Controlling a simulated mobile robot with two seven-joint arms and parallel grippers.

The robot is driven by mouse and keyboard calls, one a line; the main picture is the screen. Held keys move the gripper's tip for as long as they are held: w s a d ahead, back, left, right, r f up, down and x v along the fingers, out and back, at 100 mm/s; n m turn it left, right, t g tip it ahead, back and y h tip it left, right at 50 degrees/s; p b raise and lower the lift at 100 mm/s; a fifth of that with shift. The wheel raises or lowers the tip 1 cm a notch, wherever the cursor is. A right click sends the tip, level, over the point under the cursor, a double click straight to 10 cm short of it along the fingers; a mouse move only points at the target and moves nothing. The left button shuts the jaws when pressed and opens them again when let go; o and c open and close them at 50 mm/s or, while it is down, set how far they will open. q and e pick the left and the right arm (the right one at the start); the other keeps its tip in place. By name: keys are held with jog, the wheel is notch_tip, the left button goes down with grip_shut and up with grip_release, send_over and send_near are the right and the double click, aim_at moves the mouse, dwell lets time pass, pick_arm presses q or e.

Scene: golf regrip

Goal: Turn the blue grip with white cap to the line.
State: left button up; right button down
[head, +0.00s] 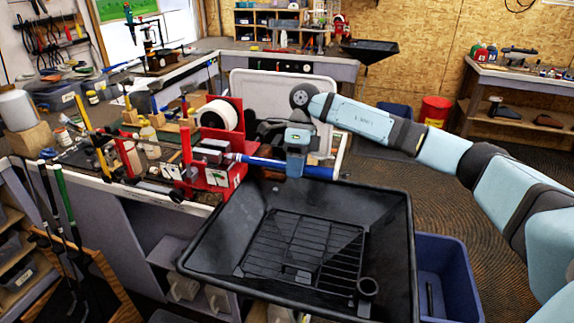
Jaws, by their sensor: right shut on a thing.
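The blue grip (319,171) sticks out to the right from the red clamp (208,165) on the bench, over the back edge of a black tray. Its right end reaches past my gripper, and a small pale part shows at that tip; I cannot make out the white cap clearly. My right gripper (294,168) comes down from above and is shut around the middle of the blue grip, hiding that part of it. The line is too small to tell in this view. My left gripper is not in view.
The black tray (397,262) with a wire rack (305,250) lies below the grip. A blue bin (450,270) stands at its right. A white roll (221,116), bottles and tools crowd the bench at left. Open floor lies to the right, with a red can (435,109).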

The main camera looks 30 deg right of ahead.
dwell(0.4)
jog(key=c, duration=0.8)
grip_release()
jog(key=shift+c, duration=0.2)
